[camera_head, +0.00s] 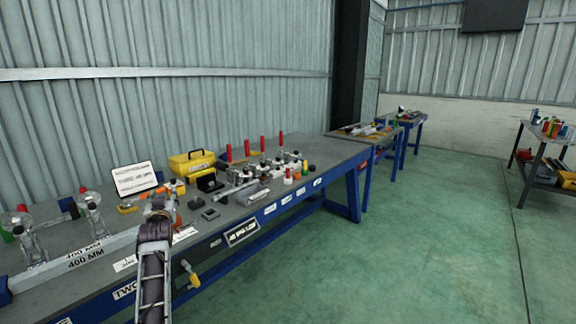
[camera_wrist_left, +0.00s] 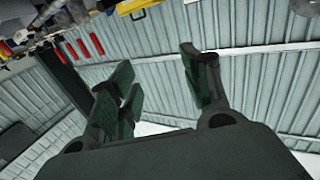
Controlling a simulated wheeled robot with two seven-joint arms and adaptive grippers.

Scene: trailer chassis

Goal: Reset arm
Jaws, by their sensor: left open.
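My left arm rises from the bottom of the head view, and its gripper (camera_head: 161,207) is by the front of the workbench (camera_head: 228,212). In the left wrist view its dark green fingers (camera_wrist_left: 152,66) are spread wide with nothing between them. The wrist view is tilted and looks toward the corrugated wall (camera_wrist_left: 150,95). In the head view the arm hides part of the bench edge and some labels. My right gripper is not in view.
A yellow toolbox (camera_head: 192,162), a white sign (camera_head: 134,179), red-handled clamps (camera_head: 247,149) and a 400 MM beam (camera_head: 88,252) stand on the bench. More tables (camera_head: 366,131) stand beyond. A cart (camera_head: 545,155) is at the right. The green floor (camera_head: 400,250) is clear.

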